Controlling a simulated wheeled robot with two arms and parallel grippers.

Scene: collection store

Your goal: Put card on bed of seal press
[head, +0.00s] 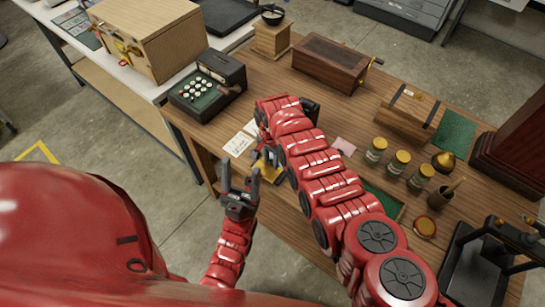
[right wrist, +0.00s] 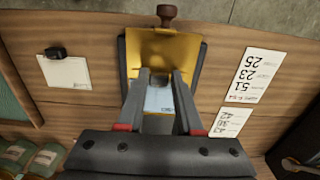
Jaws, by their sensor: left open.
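The seal press shows in the right wrist view as a dark base (right wrist: 195,62) with a yellow plate (right wrist: 160,45) and a brown knob (right wrist: 167,13). In the head view a small yellow part of the press (head: 268,170) shows beside my right arm. A pale blue-white card (right wrist: 160,97) shows between the fingers of my right gripper (right wrist: 161,75), over the press. The fingers are apart; whether they grip the card or it lies below them is unclear. In the head view my right arm hides that gripper. My left gripper (head: 240,184) is open and empty, before the table's front edge.
Number cards (head: 238,143) lie left of the press; a pale card (head: 343,146) lies to its right. A cash register (head: 207,88), wooden box (head: 335,62), jars (head: 398,163) and a black press-like machine (head: 480,265) also stand on the table.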

